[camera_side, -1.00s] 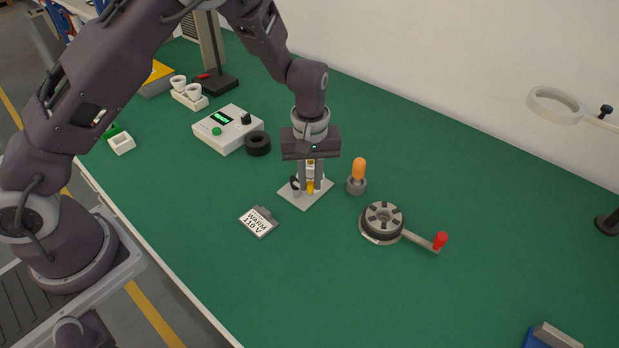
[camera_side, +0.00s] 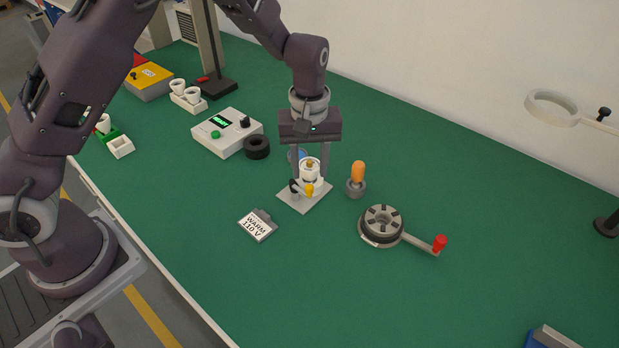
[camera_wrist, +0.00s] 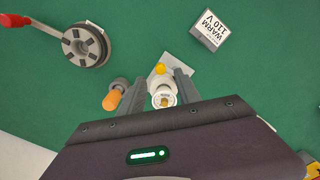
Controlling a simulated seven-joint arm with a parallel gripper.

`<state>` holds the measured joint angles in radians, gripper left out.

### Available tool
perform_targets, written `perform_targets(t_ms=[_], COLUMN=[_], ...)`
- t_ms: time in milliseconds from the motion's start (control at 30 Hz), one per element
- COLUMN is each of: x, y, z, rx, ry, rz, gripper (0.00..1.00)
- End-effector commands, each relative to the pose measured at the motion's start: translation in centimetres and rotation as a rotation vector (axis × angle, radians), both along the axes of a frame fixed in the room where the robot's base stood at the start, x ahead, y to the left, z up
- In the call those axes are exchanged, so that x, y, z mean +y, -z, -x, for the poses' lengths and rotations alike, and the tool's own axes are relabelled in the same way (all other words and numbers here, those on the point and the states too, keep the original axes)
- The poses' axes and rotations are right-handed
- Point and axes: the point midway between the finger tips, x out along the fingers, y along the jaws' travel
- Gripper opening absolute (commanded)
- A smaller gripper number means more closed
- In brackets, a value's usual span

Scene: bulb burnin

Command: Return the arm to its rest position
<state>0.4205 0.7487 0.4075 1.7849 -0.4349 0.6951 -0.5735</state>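My gripper (camera_side: 310,168) points straight down above the small grey base plate (camera_side: 296,203). Its two fingers are spread apart, with a white socket (camera_side: 309,176) standing between and slightly below them. The socket has a brass-coloured top and a yellow knob at its front. In the wrist view my gripper (camera_wrist: 160,92) shows its fingers on either side of the socket (camera_wrist: 162,95), with a gap. The fingers hold nothing that I can see. My arm reaches out over the bench and is bent at the elbow.
An orange bulb in a grey holder (camera_side: 357,180) stands close to the right. A round grey fixture with a red-handled crank (camera_side: 383,226) is further right. A "WARM 110 V" card (camera_side: 257,225) lies in front. A control box (camera_side: 227,132) and black ring (camera_side: 257,147) stand left.

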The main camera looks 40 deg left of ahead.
Motion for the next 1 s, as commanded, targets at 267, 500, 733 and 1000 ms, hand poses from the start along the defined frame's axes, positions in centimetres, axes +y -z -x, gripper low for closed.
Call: perform_targets(t_ms=[267,500,733,1000], x=[0.0,0.1,1.8,4.9], y=[-2.4,-3.2,-15.4,-22.6], z=[0.0,0.3,7.0,21.7], rx=[0.001,-0.007,-0.153,-0.403], ry=[0.000,0.009,0.228,0.639], rz=[0.000,0.010,0.120,-0.034], gripper=[0.40,0.40,0.40,0.40])
